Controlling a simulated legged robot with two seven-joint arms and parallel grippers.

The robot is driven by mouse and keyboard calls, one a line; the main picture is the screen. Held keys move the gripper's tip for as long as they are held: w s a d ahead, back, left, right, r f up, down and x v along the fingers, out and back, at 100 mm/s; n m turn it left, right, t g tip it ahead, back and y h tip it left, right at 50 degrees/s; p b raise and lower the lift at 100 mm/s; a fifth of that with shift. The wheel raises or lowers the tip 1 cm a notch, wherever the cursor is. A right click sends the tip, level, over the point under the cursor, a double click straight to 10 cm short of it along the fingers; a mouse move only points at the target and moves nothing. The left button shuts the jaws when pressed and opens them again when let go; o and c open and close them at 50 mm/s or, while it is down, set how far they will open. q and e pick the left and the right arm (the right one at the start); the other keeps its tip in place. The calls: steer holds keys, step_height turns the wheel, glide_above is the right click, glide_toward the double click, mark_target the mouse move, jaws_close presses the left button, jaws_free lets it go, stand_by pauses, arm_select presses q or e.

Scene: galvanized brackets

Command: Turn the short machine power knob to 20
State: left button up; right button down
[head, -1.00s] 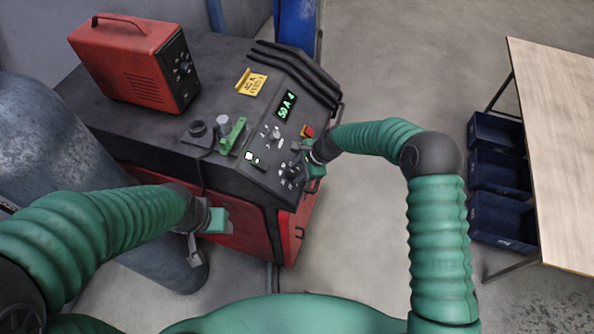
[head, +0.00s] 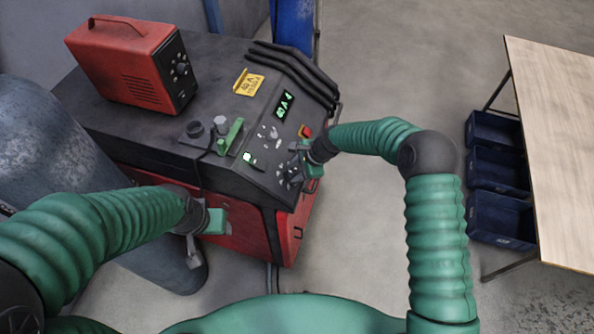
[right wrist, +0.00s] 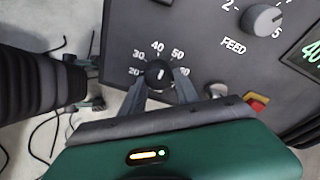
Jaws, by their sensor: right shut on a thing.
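The power knob (right wrist: 158,73) is a short black knob with a pale mark, on a dial running from 20 to 60. Its mark points up, near 40. My right gripper (right wrist: 161,82) is shut on it, one finger on each side. In the head view my right gripper (head: 293,162) reaches the sloped panel of the machine (head: 262,180) from the right and partly hides the dial. The green display (head: 285,105) reads about 40 A 4.
The FEED knob (right wrist: 264,20) and a red button on yellow (right wrist: 257,103) are close to the right gripper. A green lever (head: 231,136) stands left on the panel. A red box (head: 130,62) sits on top. A grey cylinder (head: 50,140) stands left; a table (head: 555,130) stands right.

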steer(key=shift+s+a+r, duration=0.1)
steer(key=shift+a, duration=0.3)
steer(key=c, duration=1.2)
jaws_free()
steer(key=shift+a, duration=0.1)
steer(key=shift+r, duration=0.15)
steer(key=shift+d+r, duration=0.2)
steer(key=shift+r, duration=0.15)
arm_select(q)
steer(key=f+b, duration=0.3)
steer(key=shift+a+f, duration=0.25)
steer(key=shift+a, duration=0.15)
arm_select(e)
steer(key=v, duration=1.5)
steer(key=shift+s+d+r, duration=0.1)
steer(key=shift+d+r, duration=0.15)
